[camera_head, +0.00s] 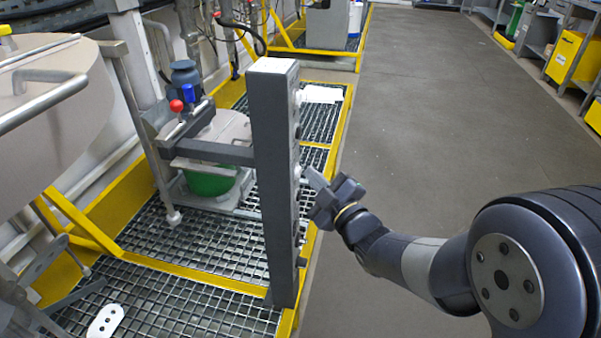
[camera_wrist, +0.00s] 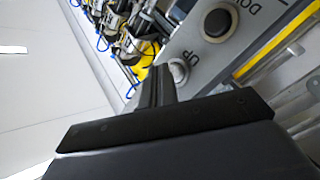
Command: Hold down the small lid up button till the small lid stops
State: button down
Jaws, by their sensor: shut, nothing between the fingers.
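A tall grey control panel (camera_head: 275,180) stands upright in the middle of the head view, its button face turned right. In the wrist view a pale round button (camera_wrist: 178,71) sits beside the word UP on the panel face. A dark round button (camera_wrist: 216,23) sits beside a partly cut-off word starting "DO". My gripper (camera_head: 309,173) is shut and empty, its tips close to the panel face. In the wrist view the fingertips (camera_wrist: 161,70) lie at the pale button's edge; I cannot tell whether they touch or press it. Which lid is the small lid is unclear.
A green drum (camera_head: 208,180) with a greyish cover stands behind the panel on grating. A large beige vessel (camera_head: 45,110) with a metal handle fills the left. Yellow-edged grating (camera_head: 200,240) surrounds the panel. The grey floor (camera_head: 420,130) to the right is clear.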

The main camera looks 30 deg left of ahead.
jog(key=shift+s+a+b, duration=0.15)
jog(key=shift+a+b, duration=0.2)
jog(key=shift+a, duration=0.1)
dwell(0.6)
dwell(6.4)
jog(key=shift+w+d, duration=0.3)
jog(key=shift+d, duration=0.55)
